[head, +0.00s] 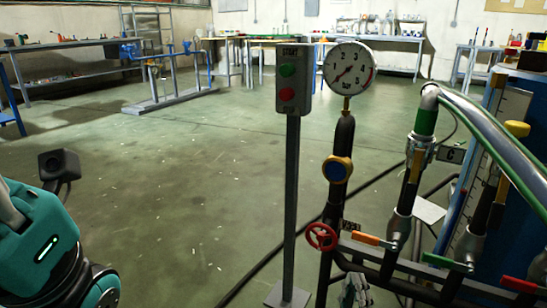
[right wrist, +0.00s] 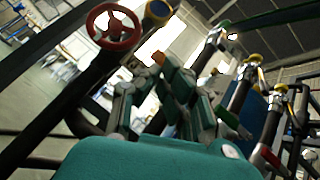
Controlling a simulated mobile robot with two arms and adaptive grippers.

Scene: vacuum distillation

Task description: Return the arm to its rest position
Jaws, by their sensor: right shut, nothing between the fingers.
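My right gripper (head: 355,289) shows at the bottom of the head view, low among the dark pipes and partly hidden by them. In the right wrist view its fingers (right wrist: 172,78) point up toward the pipework, shut with nothing between them. The red handwheel (head: 321,237) is above and left of it in the head view; this wheel also shows at the upper left of the right wrist view (right wrist: 113,28). My left arm's teal housing is at the lower left; its gripper is out of frame.
A pressure gauge (head: 349,69) tops a dark pipe. A start/stop box (head: 288,83) stands on a post beside it. Orange (head: 373,239), green (head: 447,262) and red (head: 519,285) valve handles crowd the right. Open floor (head: 170,190) lies left of the post.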

